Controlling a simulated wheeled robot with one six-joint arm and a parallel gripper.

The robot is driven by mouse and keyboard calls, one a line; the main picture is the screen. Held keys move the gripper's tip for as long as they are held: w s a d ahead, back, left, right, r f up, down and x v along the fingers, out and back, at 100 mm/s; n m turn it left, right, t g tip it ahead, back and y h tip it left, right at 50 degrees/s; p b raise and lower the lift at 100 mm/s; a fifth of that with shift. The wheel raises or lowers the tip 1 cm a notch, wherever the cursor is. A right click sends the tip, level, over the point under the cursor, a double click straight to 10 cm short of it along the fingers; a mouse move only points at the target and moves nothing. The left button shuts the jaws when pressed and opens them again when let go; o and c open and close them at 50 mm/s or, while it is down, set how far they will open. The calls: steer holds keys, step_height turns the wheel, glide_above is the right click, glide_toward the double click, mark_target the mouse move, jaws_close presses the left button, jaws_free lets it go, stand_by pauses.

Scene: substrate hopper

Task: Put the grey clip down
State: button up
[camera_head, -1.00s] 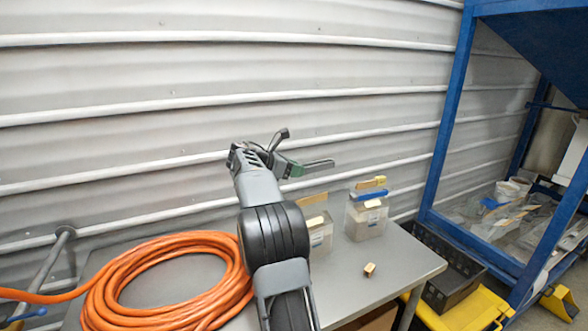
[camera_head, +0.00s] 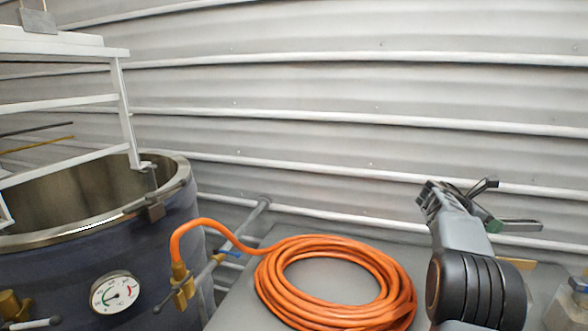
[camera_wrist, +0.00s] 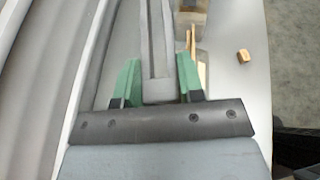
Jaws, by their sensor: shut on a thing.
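The grey clip (camera_wrist: 154,50) is a long grey bar with a groove along it. It lies between the two green fingers of my gripper (camera_wrist: 159,80) in the wrist view, which are shut on it. In the head view my gripper (camera_head: 497,225) is raised above the right part of the grey table (camera_head: 245,290), near the corrugated wall. The clip (camera_head: 522,227) sticks out to the right from it there, apart from the table. My arm hides part of the table.
An orange hose coil (camera_head: 390,270) covers much of the table. A dark pot (camera_head: 60,270) with a gauge, a dark clamp (camera_head: 155,210) on its rim and a white rack (camera_head: 125,110) stands left. A clear tub (camera_head: 568,312) is at lower right. A small wooden block (camera_wrist: 243,56) shows in the wrist view.

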steer(key=w+a+f+n+t+y, duration=0.1)
steer(key=w+a+f+n+t, duration=0.2)
steer(key=a+f+n+t, duration=0.45)
steer(key=w+a+f+n+t+y, duration=0.1)
steer(key=w+a+f+n+t, duration=0.3)
steer(key=a, duration=0.7)
steer(key=s+a+f+n+t+y, duration=0.1)
steer(key=a+f, duration=0.1)
steer(key=a, duration=0.2)
steer(key=s+a+f+n+y, duration=0.1)
steer(key=s+a+f+y, duration=0.1)
steer(key=a, duration=0.3)
steer(key=s+a+f+n+t+y, duration=0.1)
steer(key=a+f, duration=0.3)
steer(key=a, duration=0.1)
steer(key=shift+s+a+f+t+y, duration=0.15)
steer(key=shift+s+a+t+y, duration=0.1)
steer(key=shift+t+y, duration=0.15)
steer(key=a, duration=0.2)
steer(key=s+a+n+y, duration=0.1)
steer(key=a, duration=0.1)
steer(key=a+t+y, duration=0.1)
steer(key=a, duration=0.1)
steer(key=shift+s+a+f+n, duration=0.1)
steer(key=shift+s+a+n, duration=0.15)
steer(key=shift+s+n, duration=0.15)
steer(key=shift+a, duration=0.6)
